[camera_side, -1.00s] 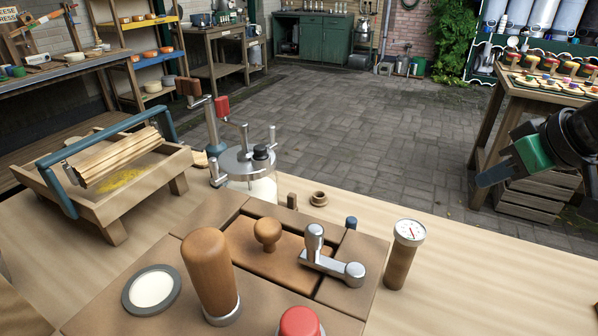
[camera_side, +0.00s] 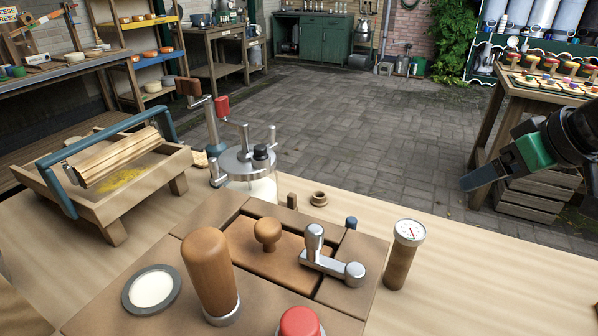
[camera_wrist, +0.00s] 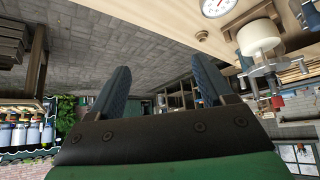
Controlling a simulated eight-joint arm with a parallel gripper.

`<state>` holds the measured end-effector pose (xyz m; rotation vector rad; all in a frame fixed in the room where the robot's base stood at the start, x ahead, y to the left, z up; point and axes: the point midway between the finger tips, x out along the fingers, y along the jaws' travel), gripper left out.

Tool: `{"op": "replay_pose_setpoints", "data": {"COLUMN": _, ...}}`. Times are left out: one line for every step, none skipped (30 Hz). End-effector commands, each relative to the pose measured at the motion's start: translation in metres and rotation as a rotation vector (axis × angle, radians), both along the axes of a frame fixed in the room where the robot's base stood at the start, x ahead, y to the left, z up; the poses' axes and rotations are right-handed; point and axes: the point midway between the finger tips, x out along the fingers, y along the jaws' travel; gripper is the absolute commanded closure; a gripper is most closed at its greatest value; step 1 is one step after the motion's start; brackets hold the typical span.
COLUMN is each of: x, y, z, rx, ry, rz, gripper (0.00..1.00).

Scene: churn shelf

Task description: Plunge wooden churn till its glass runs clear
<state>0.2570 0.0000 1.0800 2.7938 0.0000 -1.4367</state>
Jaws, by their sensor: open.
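The wooden churn (camera_side: 262,240) is a brown box in the front of the side view. A tall wooden handle (camera_side: 208,265) stands upright on it, beside a round window (camera_side: 151,289) with a dark rim and a white, cloudy face. A small wooden knob (camera_side: 267,232), a metal crank (camera_side: 333,262) and a red knob (camera_side: 300,322) are also on top. My gripper (camera_side: 482,180) is at the right of the side view, apart from the churn and over the floor side of the table. In the wrist view my gripper (camera_wrist: 158,85) has its two fingers spread with nothing between them.
A dial thermometer (camera_side: 407,245) stands right of the churn and also shows upside down in the wrist view (camera_wrist: 215,6). A glass jar with a metal lid (camera_side: 248,165) stands behind the churn. A wooden trough with a blue handle (camera_side: 105,180) is at left. The right tabletop is clear.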

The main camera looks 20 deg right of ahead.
Motion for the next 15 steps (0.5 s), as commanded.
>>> {"op": "replay_pose_setpoints", "data": {"x": 0.000, "y": 0.000, "z": 0.000, "rx": 0.000, "ry": 0.000, "rz": 0.000, "gripper": 0.26}}
{"op": "replay_pose_setpoints", "data": {"x": 0.000, "y": 0.000, "z": 0.000, "rx": 0.000, "ry": 0.000, "rz": 0.000, "gripper": 0.26}}
{"op": "replay_pose_setpoints", "data": {"x": 0.000, "y": 0.000, "z": 0.000, "rx": 0.000, "ry": 0.000, "rz": 0.000, "gripper": 0.26}}
{"op": "replay_pose_setpoints", "data": {"x": 0.000, "y": 0.000, "z": 0.000, "rx": 0.000, "ry": 0.000, "rz": 0.000, "gripper": 0.26}}
{"op": "replay_pose_setpoints", "data": {"x": 0.000, "y": 0.000, "z": 0.000, "rx": 0.000, "ry": 0.000, "rz": 0.000, "gripper": 0.26}}
{"op": "replay_pose_setpoints", "data": {"x": 0.000, "y": 0.000, "z": 0.000, "rx": 0.000, "ry": 0.000, "rz": 0.000, "gripper": 0.26}}
{"op": "replay_pose_setpoints", "data": {"x": 0.000, "y": 0.000, "z": 0.001, "rx": 0.000, "ry": 0.000, "rz": 0.000, "gripper": 0.26}}
{"op": "replay_pose_setpoints", "data": {"x": 0.000, "y": 0.000, "z": 0.002, "rx": 0.000, "ry": 0.000, "rz": 0.000, "gripper": 0.26}}
{"op": "replay_pose_setpoints", "data": {"x": 0.000, "y": 0.000, "z": 0.004, "rx": 0.000, "ry": 0.000, "rz": 0.000, "gripper": 0.26}}
{"op": "replay_pose_setpoints", "data": {"x": 0.000, "y": 0.000, "z": 0.006, "rx": 0.000, "ry": 0.000, "rz": 0.000, "gripper": 0.26}}
{"op": "replay_pose_setpoints", "data": {"x": 0.000, "y": 0.000, "z": 0.008, "rx": 0.000, "ry": 0.000, "rz": 0.000, "gripper": 0.26}}
{"op": "replay_pose_setpoints", "data": {"x": 0.000, "y": 0.000, "z": 0.012, "rx": 0.000, "ry": 0.000, "rz": 0.000, "gripper": 0.26}}
{"op": "replay_pose_setpoints", "data": {"x": 0.000, "y": 0.000, "z": 0.015, "rx": 0.000, "ry": 0.000, "rz": 0.000, "gripper": 0.26}}
{"op": "replay_pose_setpoints", "data": {"x": 0.000, "y": 0.000, "z": 0.018, "rx": 0.000, "ry": 0.000, "rz": 0.000, "gripper": 0.26}}
{"op": "replay_pose_setpoints", "data": {"x": 0.000, "y": 0.000, "z": 0.021, "rx": 0.000, "ry": 0.000, "rz": 0.000, "gripper": 0.26}}
